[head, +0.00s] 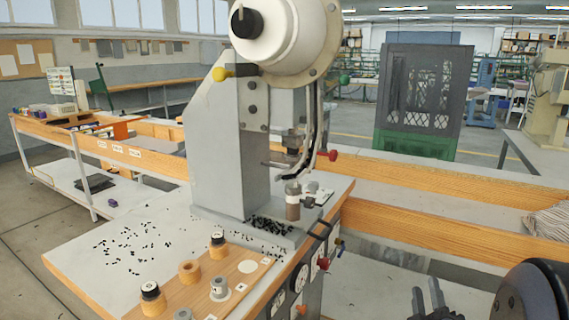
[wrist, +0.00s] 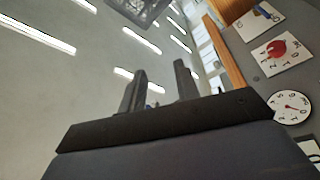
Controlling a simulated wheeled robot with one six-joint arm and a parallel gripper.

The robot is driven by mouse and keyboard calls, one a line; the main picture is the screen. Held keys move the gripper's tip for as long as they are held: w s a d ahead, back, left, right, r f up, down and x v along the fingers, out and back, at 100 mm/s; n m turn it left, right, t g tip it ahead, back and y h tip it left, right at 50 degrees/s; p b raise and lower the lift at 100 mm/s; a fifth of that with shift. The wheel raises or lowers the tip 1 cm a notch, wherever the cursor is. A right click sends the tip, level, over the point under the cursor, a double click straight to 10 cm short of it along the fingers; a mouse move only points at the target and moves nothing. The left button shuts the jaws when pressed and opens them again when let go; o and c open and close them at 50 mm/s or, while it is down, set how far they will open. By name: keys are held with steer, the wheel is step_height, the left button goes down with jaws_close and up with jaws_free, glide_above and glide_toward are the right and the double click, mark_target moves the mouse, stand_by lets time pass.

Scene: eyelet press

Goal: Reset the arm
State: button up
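My gripper (head: 431,303) is at the bottom right of the head view, low and to the right of the eyelet press (head: 235,140). Its two dark fingers point up, apart, with nothing between them. The wrist view also shows the open gripper (wrist: 160,90), with the ceiling lights behind it. The dark rounded part at the lower right of the head view is my arm.
The press stands on a table (head: 90,250) strewn with small black eyelets (head: 135,245). A wooden board (head: 225,285) holds several small cylinders and rings. A gauge (wrist: 292,107) and a red knob (wrist: 277,48) are close to my gripper's right in the wrist view.

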steer(key=shift+d+f+m+g, duration=0.15)
steer(key=shift+f+m+g, duration=0.2)
steer(key=shift+f, duration=0.15)
steer(key=shift+d+f+m+g, duration=0.15)
steer(key=shift+f+m+g, duration=0.2)
steer(key=shift+f, duration=0.15)
